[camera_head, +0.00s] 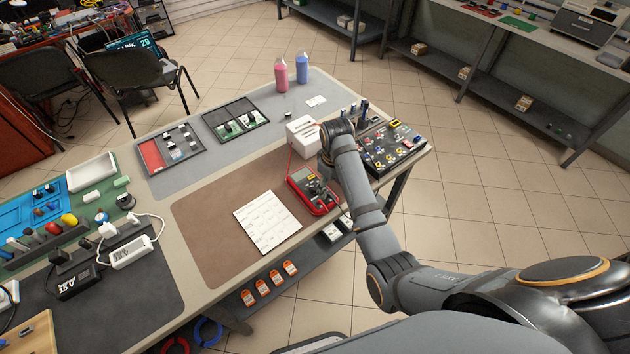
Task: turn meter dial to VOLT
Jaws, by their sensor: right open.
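The red multimeter (300,188) lies on the right part of the workbench, at the edge of a brown mat. Its dial is small and partly covered by dark parts that look like my right gripper (322,189), so the dial's setting cannot be read. My right arm reaches in from the lower right, bends at the wrist beside a white box and points down over the meter. The right gripper is open; whether its fingers touch the dial cannot be told. My left gripper is not in view.
A white sheet with a grid (268,221) lies left of the meter. A white box (303,137) stands behind it, and a dark board with coloured parts (392,147) lies to the right. A pink bottle (281,75) and a blue bottle (302,69) stand at the far edge.

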